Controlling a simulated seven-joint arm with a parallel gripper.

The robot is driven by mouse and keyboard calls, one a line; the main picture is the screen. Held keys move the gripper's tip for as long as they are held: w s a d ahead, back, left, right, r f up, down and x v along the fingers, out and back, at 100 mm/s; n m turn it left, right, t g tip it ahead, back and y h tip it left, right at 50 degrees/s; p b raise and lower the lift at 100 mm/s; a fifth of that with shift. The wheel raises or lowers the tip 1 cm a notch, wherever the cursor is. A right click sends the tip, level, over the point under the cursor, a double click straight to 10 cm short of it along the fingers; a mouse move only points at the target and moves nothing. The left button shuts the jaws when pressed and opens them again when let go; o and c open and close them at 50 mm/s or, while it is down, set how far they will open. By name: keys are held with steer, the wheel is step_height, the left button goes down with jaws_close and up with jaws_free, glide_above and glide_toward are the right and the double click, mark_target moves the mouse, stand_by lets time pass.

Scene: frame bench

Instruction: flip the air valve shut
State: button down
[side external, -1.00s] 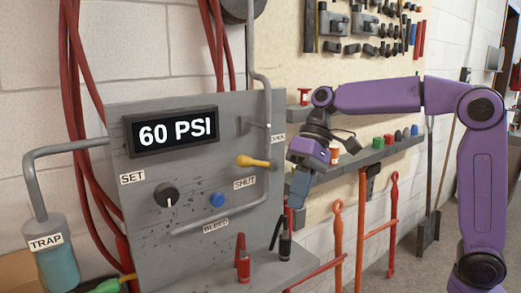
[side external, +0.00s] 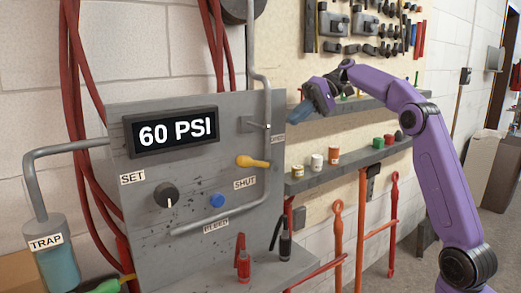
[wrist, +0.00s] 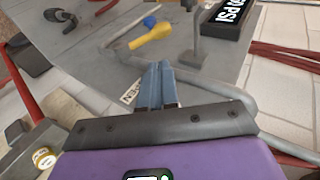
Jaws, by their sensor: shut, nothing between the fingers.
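The air valve is a yellow lever (side external: 252,161) on the grey panel (side external: 150,190), lying nearly level with a slight tilt. The SHUT label (side external: 245,183) is below it, and another label, partly hidden, is above right. My gripper (side external: 293,122) is shut and empty, above and to the right of the lever and apart from it. In the wrist view the lever (wrist: 152,37) lies beyond my closed blue-grey fingertips (wrist: 160,68), with clear space between.
The display (side external: 174,132) reads 60 PSI. A black knob (side external: 166,195) and blue button (side external: 217,200) sit left of the lever. A grey pipe (side external: 263,95) runs down the panel. A shelf (side external: 350,160) with small jars lies to the right.

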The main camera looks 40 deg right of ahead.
steer(key=x, duration=1.3)
steer(key=shift+f, duration=0.2)
steer(key=shift+a, duration=0.2)
steer(key=shift+a+f+h, duration=0.8)
steer(key=shift+a+f, duration=0.1)
steer(key=shift+f, duration=0.15)
steer(key=a+r+v, duration=0.2)
steer(key=v, duration=1.2)
